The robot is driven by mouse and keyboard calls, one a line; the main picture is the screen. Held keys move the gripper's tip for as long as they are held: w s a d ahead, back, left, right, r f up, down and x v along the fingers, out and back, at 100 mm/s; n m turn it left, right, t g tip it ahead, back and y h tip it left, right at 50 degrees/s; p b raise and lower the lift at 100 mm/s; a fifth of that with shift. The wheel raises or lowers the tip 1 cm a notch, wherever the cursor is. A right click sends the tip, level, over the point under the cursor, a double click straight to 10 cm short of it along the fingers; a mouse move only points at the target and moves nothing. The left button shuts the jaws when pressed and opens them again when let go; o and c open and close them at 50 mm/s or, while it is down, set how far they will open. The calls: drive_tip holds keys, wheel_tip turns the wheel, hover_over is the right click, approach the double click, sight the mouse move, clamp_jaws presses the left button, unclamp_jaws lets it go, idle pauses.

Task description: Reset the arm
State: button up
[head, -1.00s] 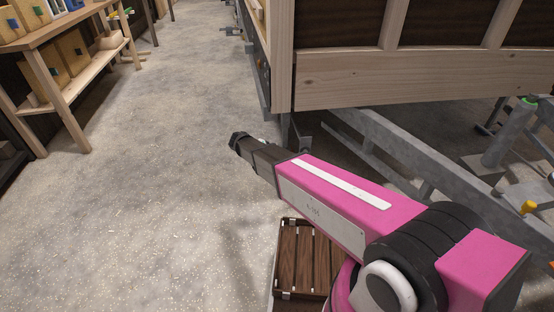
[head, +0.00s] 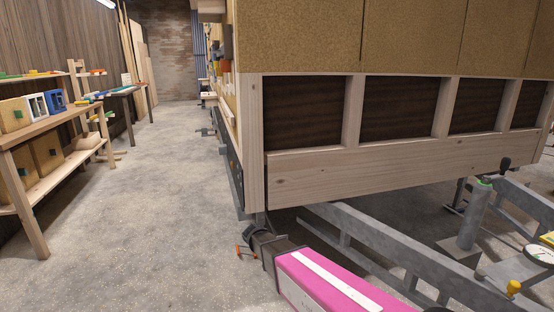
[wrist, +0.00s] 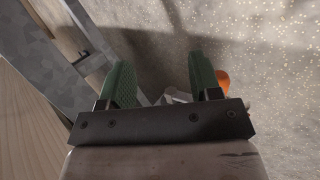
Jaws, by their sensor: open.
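My arm reaches forward from the bottom of the head view, with its pink link leading to a dark wrist. The gripper's fingers cannot be made out clearly there. In the wrist view my gripper (wrist: 162,84) has its two green fingers spread apart, with nothing held between them. A small orange thing (wrist: 222,80) shows just beyond the right finger, over the floor. I cannot tell whether it touches the finger. A small orange and dark piece (head: 245,252) also shows beside the wrist in the head view.
The wood-framed hut (head: 400,160) on its grey trailer frame (head: 365,240) stands close ahead and right of my arm. A wooden shelf bench (head: 30,205) with boxes and small items stands at the left. The speckled floor (head: 150,225) between them is clear.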

drive_tip(key=s+d+r+y, duration=0.2)
drive_tip(key=s+d, duration=0.1)
drive_tip(key=d, duration=0.3)
drive_tip(key=s+d+r+m+y, duration=0.1)
drive_tip(key=s+d+r+y, duration=0.1)
drive_tip(key=d, duration=0.4)
drive_tip(key=s+d+r+m+y, duration=0.1)
drive_tip(key=s+d+r+y, duration=0.1)
drive_tip(key=s+d, duration=0.4)
drive_tip(key=shift+s+d+y, duration=0.15)
drive_tip(key=shift+d+y, duration=0.15)
drive_tip(key=shift+y, duration=0.4)
drive_tip(key=shift+c, duration=0.3)
